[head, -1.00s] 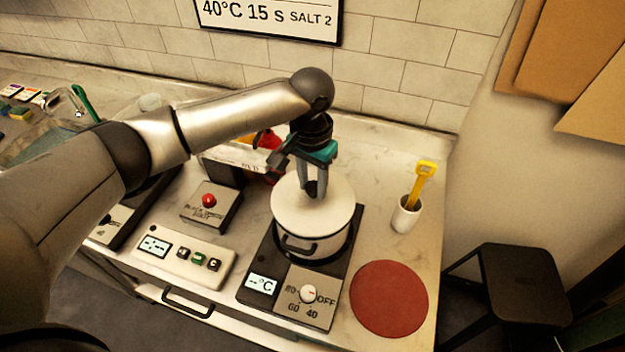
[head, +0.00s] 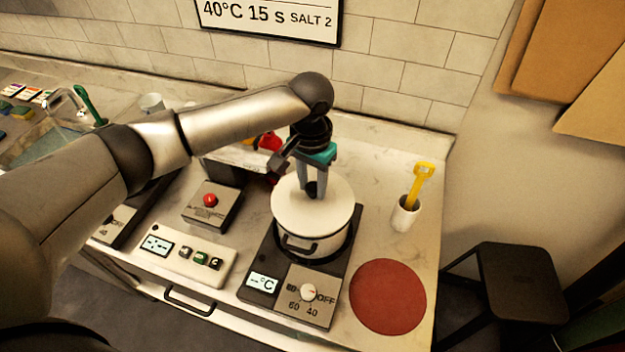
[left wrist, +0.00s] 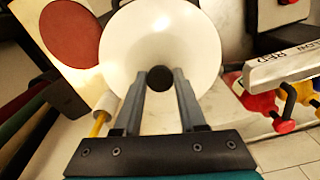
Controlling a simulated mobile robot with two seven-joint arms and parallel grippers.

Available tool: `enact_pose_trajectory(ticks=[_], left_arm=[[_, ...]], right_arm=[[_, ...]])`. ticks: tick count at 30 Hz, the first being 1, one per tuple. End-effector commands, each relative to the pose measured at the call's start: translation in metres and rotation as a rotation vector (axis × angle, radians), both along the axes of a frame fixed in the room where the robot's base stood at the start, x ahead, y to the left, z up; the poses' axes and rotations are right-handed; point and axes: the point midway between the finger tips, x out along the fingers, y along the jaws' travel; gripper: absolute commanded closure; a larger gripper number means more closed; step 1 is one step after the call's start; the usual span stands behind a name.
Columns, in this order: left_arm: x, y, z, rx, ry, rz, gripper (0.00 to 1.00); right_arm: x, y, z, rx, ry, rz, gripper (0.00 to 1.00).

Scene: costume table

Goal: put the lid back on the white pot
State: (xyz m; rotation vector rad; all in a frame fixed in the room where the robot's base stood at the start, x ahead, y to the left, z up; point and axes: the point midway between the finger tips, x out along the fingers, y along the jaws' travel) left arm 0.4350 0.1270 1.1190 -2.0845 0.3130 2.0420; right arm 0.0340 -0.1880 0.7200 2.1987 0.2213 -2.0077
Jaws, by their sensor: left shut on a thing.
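The white pot (head: 318,245) stands on the black hot plate, with a dark handle at its front. Its white lid (head: 312,212) lies over the pot's top and looks about level; whether it is fully seated I cannot tell. My left gripper (head: 313,190) points down from above and is shut on the lid's dark round knob. In the left wrist view the lid (left wrist: 160,45) fills the upper middle, with the knob (left wrist: 160,79) between the two fingertips. My right gripper is not in view.
A red round mat (head: 388,297) lies right of the hot plate (head: 262,262). A white cup (head: 404,215) with a yellow tool stands behind the mat. Left are a red-button box (head: 210,203) and a button panel (head: 185,256). Bottles stand behind the arm.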

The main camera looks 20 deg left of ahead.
Motion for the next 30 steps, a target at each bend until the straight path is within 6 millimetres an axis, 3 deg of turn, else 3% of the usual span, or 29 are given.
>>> enact_pose_trajectory(ticks=[30], left_arm=[[0.0004,-0.0009,0.0016,-0.002,-0.002,0.000,1.00]], right_arm=[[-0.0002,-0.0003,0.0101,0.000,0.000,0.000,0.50]])
